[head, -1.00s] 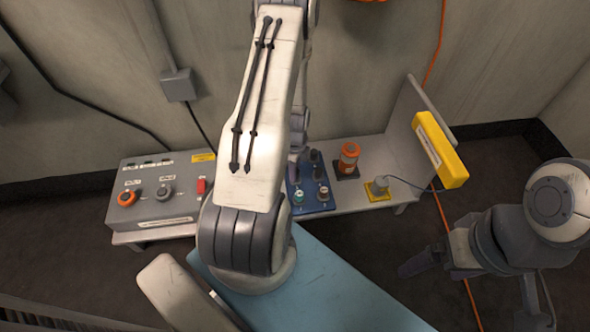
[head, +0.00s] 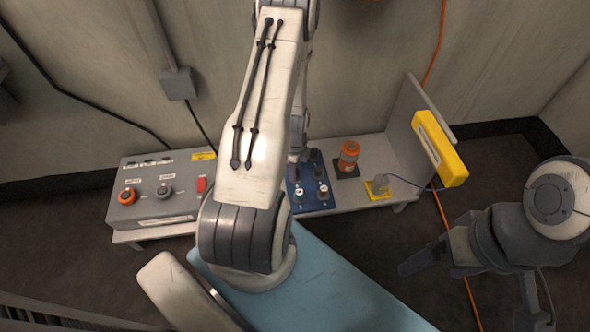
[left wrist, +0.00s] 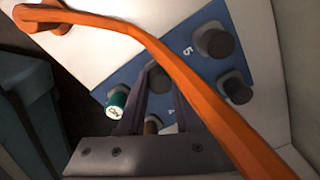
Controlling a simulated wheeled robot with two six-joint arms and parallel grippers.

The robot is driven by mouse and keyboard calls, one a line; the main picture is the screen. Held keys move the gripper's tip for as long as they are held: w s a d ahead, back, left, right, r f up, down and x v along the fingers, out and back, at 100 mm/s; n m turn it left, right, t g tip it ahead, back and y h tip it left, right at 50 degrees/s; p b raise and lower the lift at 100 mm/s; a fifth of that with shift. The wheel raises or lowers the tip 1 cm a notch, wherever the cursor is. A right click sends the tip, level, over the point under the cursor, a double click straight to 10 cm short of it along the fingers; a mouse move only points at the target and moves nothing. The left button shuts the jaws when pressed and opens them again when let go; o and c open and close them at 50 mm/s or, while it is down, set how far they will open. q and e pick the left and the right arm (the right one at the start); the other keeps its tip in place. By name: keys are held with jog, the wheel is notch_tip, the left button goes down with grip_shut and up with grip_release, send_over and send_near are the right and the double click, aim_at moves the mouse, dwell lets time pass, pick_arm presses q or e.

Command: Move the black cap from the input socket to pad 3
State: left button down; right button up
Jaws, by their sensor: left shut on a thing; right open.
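My left gripper (head: 295,168) is mostly hidden behind its own arm in the head view, low at the left side of the blue numbered board (head: 318,204). In the left wrist view its fingers (left wrist: 160,88) are shut with a black cap (left wrist: 157,77) between the tips, over the board (left wrist: 185,75). I cannot tell whether the cap touches the board. The numbers 5 and 4 show; pad 3's number is not readable. A grey box (head: 150,207) at left carries an orange-ringed socket (head: 127,197) and a grey one (head: 165,190). My right gripper (head: 418,264) is open and empty, away from the bench.
Other black caps (left wrist: 215,41) (left wrist: 236,88) stand on the board, with a green one (left wrist: 118,100) and a brown one (left wrist: 152,126) close to the fingers. An orange strip (left wrist: 190,85) crosses the wrist view.

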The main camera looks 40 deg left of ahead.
pick_arm(q)
jog(key=c, duration=0.5)
grip_release()
notch_tip(320, 180, up, 10)
jog(key=p, duration=0.6)
jog(key=shift+r, duration=0.2)
